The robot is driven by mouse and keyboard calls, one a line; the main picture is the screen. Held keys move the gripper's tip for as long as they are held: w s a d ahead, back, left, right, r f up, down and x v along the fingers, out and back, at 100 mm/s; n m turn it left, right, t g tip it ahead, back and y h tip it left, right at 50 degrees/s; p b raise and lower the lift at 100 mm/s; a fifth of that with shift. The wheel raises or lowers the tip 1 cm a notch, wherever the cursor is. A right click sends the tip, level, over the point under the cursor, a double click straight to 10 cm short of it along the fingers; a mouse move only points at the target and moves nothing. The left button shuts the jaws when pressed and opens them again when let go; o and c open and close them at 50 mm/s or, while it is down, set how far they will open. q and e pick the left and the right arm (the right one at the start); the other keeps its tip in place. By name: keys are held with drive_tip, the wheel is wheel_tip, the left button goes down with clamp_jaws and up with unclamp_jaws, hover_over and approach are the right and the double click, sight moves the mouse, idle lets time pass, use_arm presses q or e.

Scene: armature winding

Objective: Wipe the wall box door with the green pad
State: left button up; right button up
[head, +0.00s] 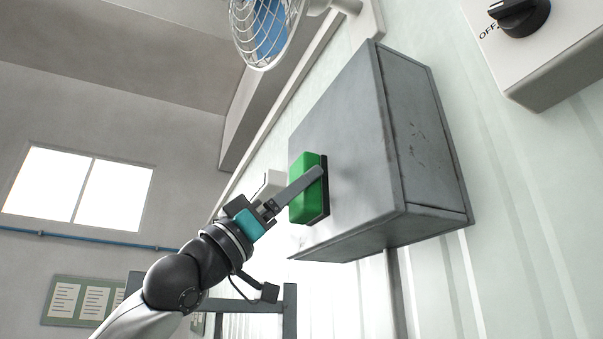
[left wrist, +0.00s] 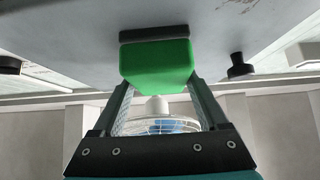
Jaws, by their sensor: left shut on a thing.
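The grey wall box (head: 425,140) is mounted on the pale ribbed wall, and its door (head: 345,105) faces left in the head view. My left gripper (head: 316,180) is shut on the green pad (head: 299,205) in front of the door. The pad has a dark layer (head: 325,189) on its door side, which appears to be against the door or very close to it. In the left wrist view the green pad (left wrist: 157,65) sits between the two fingers, with the grey door surface (left wrist: 70,40) beyond it. My right gripper is not in view.
A white panel with a black OFF knob (head: 522,15) is at upper right. A grey conduit (head: 396,295) runs down below the box. The space left of the door looks open.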

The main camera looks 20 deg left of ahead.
use_arm(q)
drive_tip(key=shift+s+d+f+b, duration=0.2)
drive_tip(key=shift+s+d+b, duration=0.65)
drive_tip(key=shift+b, duration=0.35)
drive_tip(key=shift+s+d+r+b, duration=0.15)
drive_tip(key=shift+s+d+b, duration=0.55)
drive_tip(key=shift+d, duration=0.25)
drive_tip(key=s+a, duration=0.6)
drive_tip(key=shift+s, duration=0.4)
